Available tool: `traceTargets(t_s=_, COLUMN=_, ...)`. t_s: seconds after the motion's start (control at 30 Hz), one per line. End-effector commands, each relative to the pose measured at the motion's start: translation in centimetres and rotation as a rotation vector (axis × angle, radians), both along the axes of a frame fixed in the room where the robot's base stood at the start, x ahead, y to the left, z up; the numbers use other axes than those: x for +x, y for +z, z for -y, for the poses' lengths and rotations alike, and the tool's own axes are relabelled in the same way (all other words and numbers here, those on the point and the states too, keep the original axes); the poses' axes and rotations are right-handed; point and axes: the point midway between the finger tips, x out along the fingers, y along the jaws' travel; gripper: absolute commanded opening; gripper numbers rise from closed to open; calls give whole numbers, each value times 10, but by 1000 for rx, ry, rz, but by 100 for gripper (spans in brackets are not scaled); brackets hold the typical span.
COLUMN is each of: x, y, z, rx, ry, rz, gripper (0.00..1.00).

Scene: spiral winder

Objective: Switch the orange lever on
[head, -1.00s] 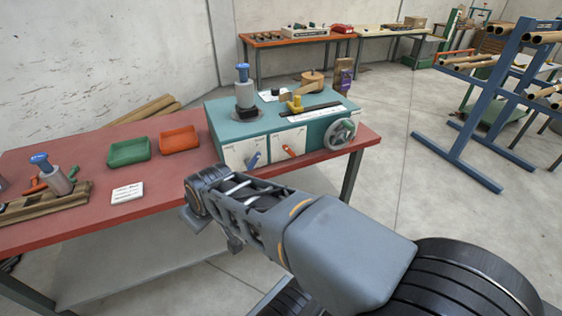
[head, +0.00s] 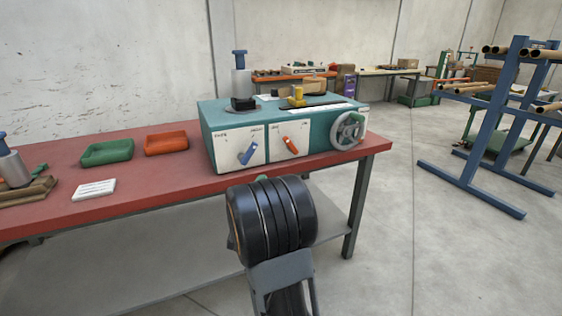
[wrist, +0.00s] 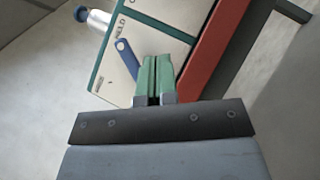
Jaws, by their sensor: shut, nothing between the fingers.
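The orange lever (head: 291,143) is on the right white panel on the front of the teal machine (head: 305,124). It slants from upper left to lower right. A blue lever (head: 247,154) is on the left white panel and slants from upper right to lower left. My gripper's green fingers (wrist: 153,79) are shut and empty in the wrist view, close beside the blue lever (wrist: 127,58); I cannot tell whether they touch it. In the head view my wrist hides most of the gripper, below the panels. The orange lever does not show in the wrist view.
The machine stands on a red table (head: 130,190) and has a handwheel (head: 348,130) at its right. A green tray (head: 107,152), an orange tray (head: 166,143) and a white card (head: 94,190) lie to the left. A blue rack (head: 480,150) stands at the right. The floor between is clear.

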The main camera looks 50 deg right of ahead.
Motion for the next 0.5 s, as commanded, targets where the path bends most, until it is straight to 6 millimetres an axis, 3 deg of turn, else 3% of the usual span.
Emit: traceTargets(t_s=0.5, x=-2, y=0, z=5, rx=-30, ry=-31, rz=-10, gripper=0)
